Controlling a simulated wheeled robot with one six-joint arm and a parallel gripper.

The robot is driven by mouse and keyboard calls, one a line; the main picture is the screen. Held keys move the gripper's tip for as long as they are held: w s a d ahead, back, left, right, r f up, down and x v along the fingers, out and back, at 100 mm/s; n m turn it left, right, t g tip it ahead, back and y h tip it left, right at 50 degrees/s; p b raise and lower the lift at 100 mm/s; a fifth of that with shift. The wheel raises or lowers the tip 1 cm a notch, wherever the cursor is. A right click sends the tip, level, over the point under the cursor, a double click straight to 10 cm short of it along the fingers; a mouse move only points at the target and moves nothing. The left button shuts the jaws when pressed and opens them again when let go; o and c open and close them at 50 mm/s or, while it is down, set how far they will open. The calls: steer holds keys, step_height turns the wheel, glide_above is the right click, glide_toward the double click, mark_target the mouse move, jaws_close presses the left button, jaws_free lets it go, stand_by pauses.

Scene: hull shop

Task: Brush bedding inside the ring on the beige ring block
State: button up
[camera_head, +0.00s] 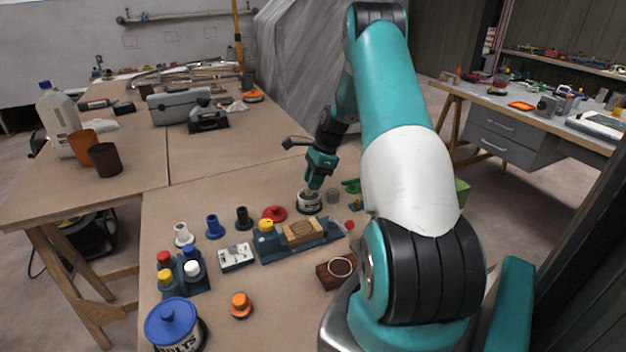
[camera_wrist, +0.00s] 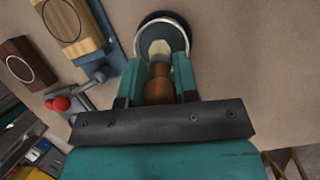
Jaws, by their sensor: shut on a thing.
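My gripper (camera_head: 318,178) is shut on a brush with a brown wooden handle (camera_wrist: 158,90). The brush points down with its pale bristles (camera_wrist: 160,48) in the mouth of a round tin (camera_head: 309,203). The tin has a dark body and a light rim, and it shows in the wrist view (camera_wrist: 180,28) too. How deep the bristles sit cannot be told. The beige ring block (camera_head: 298,235) sits in a blue vise (camera_head: 270,248), in front of the tin in the head view. Its dark ring outline shows in the wrist view (camera_wrist: 63,20).
Several coloured knobs, a small grey box (camera_head: 236,258) and a blue-lidded bolts tin (camera_head: 172,322) stand on the bench.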

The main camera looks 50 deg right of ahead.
steer(key=shift+f, duration=0.45)
stand_by(0.3)
steer(key=shift+f, duration=0.15)
stand_by(1.6)
step_height(320, 180, up, 7)
steer(key=p, duration=0.7)
steer(key=shift+r, duration=0.2)
steer(key=shift+f, duration=0.1)
stand_by(0.5)
